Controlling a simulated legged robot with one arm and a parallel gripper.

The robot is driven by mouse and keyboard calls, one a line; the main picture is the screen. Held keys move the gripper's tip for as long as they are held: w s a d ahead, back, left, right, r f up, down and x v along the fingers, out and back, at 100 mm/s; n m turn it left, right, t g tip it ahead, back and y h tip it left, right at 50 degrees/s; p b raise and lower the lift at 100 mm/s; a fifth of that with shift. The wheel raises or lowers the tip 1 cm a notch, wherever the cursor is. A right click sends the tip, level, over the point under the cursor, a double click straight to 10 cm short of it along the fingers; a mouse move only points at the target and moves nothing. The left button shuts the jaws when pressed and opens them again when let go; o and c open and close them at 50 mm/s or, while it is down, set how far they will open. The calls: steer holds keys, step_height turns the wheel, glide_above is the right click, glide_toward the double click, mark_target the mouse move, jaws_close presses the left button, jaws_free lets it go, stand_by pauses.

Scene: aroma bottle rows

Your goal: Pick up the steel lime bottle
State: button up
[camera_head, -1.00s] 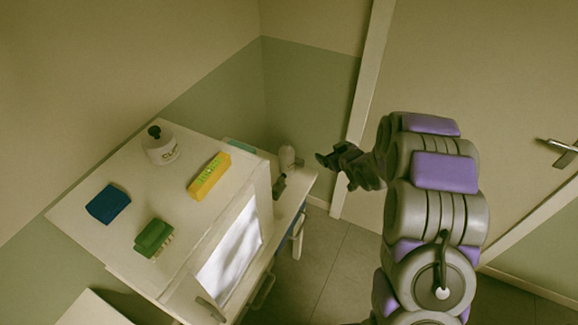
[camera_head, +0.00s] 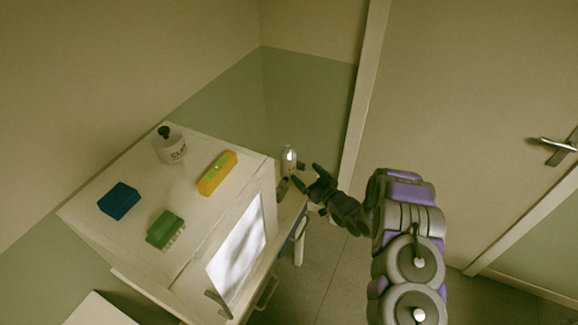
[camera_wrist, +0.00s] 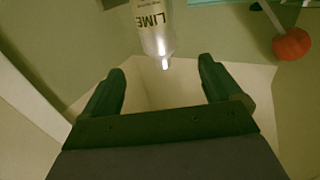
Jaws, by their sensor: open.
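The steel lime bottle (camera_wrist: 154,27) shows at the top middle of the wrist view, silver with "LIME" on it; its far part is cut off by the frame edge. In the head view the small pale bottle (camera_head: 289,159) stands on the counter at the right end of the cabinet. My gripper (camera_head: 309,181) is just right of it and nearer the camera. In the wrist view my gripper (camera_wrist: 160,80) is open and empty, with the bottle ahead of the gap between its two dark fingers. No contact shows.
A red round thing (camera_wrist: 291,44) lies right of the bottle. A door (camera_head: 460,110) is behind.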

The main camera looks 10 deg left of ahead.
mark_target(292, 161)
steer(key=b+x, duration=0.1)
steer(key=x, duration=0.7)
steer(key=shift+a, duration=0.25)
steer(key=shift+b+x, duration=1.05)
steer(key=shift+x, duration=1.25)
steer(key=shift+w+a+r, duration=0.1)
steer(key=shift+w+r, duration=0.05)
steer(key=shift+w, duration=0.15)
steer(key=c, duration=1.3)
step_height(292, 161, up, 10)
steer(key=shift+f+p, duration=0.25)
steer(key=shift+p, duration=0.8)
steer(key=shift+m+t+h, duration=0.7)
steer(key=shift+h, duration=0.1)
steer(key=shift+d+f+b, duration=0.25)
steer(key=shift+f+b, duration=0.2)
steer(key=shift+f, duration=0.95)
steer(key=shift+d+f+b, duration=0.25)
steer(key=shift+f+b, duration=0.25)
steer(key=shift+f, duration=0.85)
steer(key=shift+d+f+b, duration=0.25)
steer(key=shift+f+b, duration=0.2)
steer(key=shift+f, duration=0.95)
steer(key=shift+f, duration=0.5)
